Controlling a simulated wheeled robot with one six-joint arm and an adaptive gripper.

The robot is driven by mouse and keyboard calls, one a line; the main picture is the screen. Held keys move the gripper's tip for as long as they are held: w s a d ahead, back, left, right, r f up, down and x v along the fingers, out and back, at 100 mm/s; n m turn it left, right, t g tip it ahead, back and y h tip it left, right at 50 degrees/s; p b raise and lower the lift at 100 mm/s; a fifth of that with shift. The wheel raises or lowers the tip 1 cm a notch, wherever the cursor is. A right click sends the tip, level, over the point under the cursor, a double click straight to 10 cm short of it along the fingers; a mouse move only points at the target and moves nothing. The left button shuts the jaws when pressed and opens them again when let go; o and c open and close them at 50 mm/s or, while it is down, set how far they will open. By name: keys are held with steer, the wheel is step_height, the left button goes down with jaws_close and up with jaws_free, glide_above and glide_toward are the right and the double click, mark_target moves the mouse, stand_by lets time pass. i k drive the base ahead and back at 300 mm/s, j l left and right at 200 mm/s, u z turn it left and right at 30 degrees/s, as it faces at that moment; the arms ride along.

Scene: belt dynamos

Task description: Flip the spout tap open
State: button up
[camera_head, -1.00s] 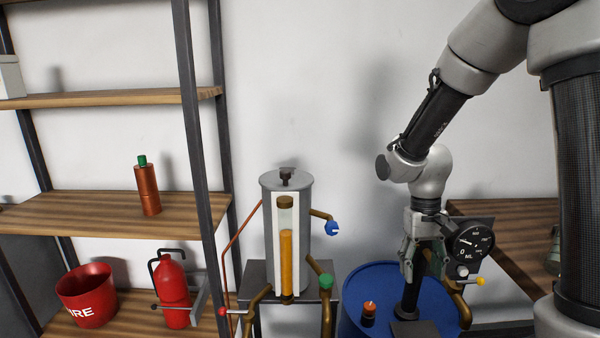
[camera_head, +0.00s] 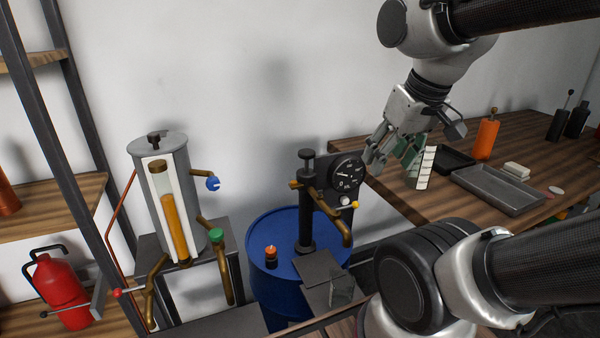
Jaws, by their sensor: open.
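A black hand pump (camera_head: 306,215) stands upright on a blue drum (camera_head: 275,285), with a round dial gauge (camera_head: 348,173) at its right. A brass spout (camera_head: 335,222) curves down from the pump, and a small yellow-tipped tap lever (camera_head: 354,205) shows below the dial. The lever is too small to tell its setting. My gripper (camera_head: 393,166) is open, with its fingers pointing down and to the left. In the picture it is right of the dial, apart from the tap. I see nothing held between the fingers.
A grey cylinder (camera_head: 180,195) with a sight glass stands left, with blue (camera_head: 212,184) and green (camera_head: 216,236) handles and a red-tipped lever (camera_head: 117,292). A wooden bench (camera_head: 400,195) at right bears a grey tray (camera_head: 495,190) and an orange bottle (camera_head: 487,137). An orange-topped item (camera_head: 270,254) sits on the drum.

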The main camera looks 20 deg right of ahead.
mark_target(355, 204)
steer(key=k+l, duration=0.7)
steer(key=l, duration=0.25)
